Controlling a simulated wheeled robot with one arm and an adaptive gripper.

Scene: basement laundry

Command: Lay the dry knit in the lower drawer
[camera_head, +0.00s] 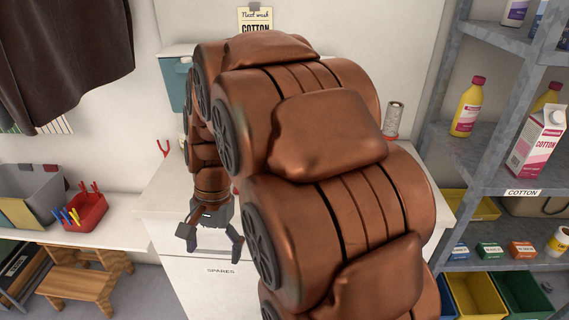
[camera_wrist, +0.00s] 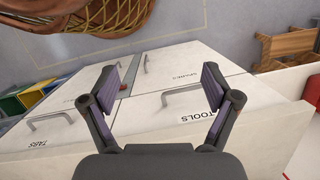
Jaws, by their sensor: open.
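My gripper (camera_head: 212,240) is open and empty in front of the white drawer cabinet (camera_head: 172,215). In the wrist view its fingers (camera_wrist: 158,78) spread before the drawer fronts, with none of the handles between them gripped. The drawer labelled TOOLS (camera_wrist: 170,118) is closest; the SPARES drawer (camera_wrist: 190,65) lies beyond it. Both look shut. A dark brown cloth (camera_head: 70,60) hangs at the upper left of the head view; I cannot tell whether it is the dry knit. No other knit is clearly visible. My arm hides much of the cabinet.
A wooden step stool (camera_head: 85,280) and red box (camera_head: 86,212) are left of the cabinet. Metal shelves (camera_head: 470,150) with bottles and bins stand right.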

